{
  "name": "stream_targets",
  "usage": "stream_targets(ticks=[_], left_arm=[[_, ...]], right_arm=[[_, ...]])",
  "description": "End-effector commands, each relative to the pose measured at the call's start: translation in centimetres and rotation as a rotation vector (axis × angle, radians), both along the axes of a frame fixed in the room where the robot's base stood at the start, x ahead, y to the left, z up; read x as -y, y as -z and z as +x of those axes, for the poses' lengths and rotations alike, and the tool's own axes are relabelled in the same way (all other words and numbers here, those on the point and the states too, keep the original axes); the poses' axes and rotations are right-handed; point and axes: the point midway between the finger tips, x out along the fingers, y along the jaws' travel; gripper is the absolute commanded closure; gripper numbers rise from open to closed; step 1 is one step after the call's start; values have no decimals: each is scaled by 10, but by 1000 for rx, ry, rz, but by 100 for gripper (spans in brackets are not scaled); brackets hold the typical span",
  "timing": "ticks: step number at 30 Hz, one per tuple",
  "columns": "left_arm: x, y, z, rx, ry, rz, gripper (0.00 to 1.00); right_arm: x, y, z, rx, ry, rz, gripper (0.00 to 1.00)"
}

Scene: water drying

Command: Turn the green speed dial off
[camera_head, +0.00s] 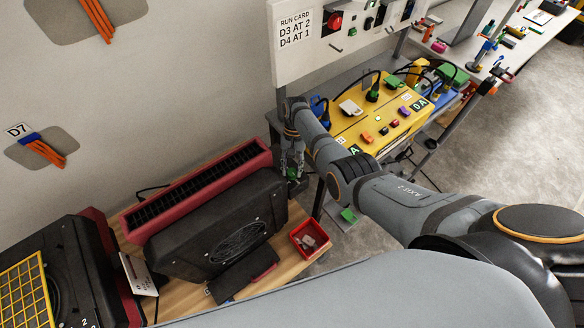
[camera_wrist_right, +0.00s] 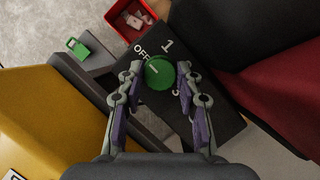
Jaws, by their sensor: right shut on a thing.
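The green speed dial (camera_wrist_right: 159,72) sits on a dark panel with white markings around it. "OFF" is at its upper left, "1" at its upper right, and another mark at the lower right is partly hidden. A short pale line shows on the dial face; which mark it points to is hard to tell. My right gripper (camera_wrist_right: 160,78) is shut on the dial, one finger on each side. In the head view my right gripper (camera_head: 292,165) reaches down at the end of the dark fan unit, with a bit of the green dial (camera_head: 293,173) between its fingers. My left gripper is not in view.
The black fan unit (camera_head: 215,235) and a red slotted unit (camera_head: 200,185) stand left of the dial. A red bin (camera_head: 309,240) is in front. A yellow box (camera_head: 375,125) with plugs and cables lies to the right. A run card (camera_head: 295,28) hangs above.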

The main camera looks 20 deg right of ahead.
Motion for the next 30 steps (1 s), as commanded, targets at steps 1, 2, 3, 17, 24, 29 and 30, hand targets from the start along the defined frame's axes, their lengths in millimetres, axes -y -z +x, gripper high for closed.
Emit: stream_targets(ticks=[1,2,3,17,24,29,30], left_arm=[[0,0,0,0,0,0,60],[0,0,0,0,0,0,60],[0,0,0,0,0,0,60],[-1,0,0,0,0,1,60],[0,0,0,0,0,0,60],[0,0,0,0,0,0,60],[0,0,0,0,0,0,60]], right_arm=[[0,0,0,0,0,0,61],[0,0,0,0,0,0,57],[0,0,0,0,0,0,51],[2,-9,5,4,2,0,42],[10,-60,24,6,1,0,42],[16,-91,35,3,1,-1,42],[17,-97,38,2,1,0,42]])
